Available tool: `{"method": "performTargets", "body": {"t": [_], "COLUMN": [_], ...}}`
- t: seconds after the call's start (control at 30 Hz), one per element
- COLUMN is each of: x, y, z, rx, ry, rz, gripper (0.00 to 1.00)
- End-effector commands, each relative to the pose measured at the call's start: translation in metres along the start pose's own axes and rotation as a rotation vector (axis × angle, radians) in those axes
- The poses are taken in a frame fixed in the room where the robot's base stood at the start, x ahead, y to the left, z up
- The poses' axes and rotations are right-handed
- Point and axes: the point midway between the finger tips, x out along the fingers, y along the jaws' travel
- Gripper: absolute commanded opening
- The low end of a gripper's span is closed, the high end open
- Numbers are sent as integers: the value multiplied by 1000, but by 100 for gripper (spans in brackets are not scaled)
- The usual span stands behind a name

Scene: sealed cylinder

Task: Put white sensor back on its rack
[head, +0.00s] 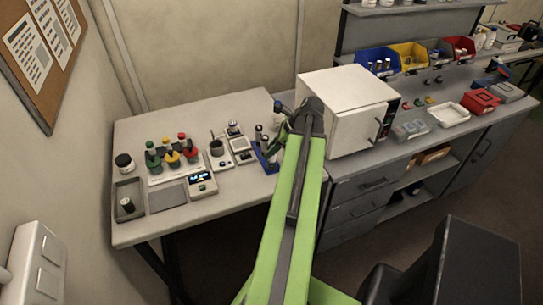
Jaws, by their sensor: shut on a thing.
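My gripper (272,142) is at the end of my green arm, over the right part of the light table, left of the white oven-like box. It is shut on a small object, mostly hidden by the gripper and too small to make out. I cannot pick out a white sensor for sure. A small blue rack (264,161) stands on the table just below and left of the gripper, partly covered by my arm. Small dark and grey upright pieces show at it. I cannot tell whether the held object touches the rack.
Left of the rack stand small instruments, a meter (202,184) with a lit display, several coloured-top bottles and a grey tray (129,190). The white box (345,112) stands close to the right of my arm.

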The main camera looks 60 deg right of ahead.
Motion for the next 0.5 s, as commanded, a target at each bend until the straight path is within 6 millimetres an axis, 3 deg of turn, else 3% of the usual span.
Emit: {"method": "performTargets", "body": {"t": [0.03, 0.37, 0.4, 0.5], "x": [7, 7, 6, 6], "y": [0, 0, 0, 0], "z": [-4, -4, -4, -3], "rx": [0, -1, -1, -1], "ry": [0, 0, 0, 0], "rz": [0, 0, 0, 1], "gripper": [0, 0, 32, 45]}}
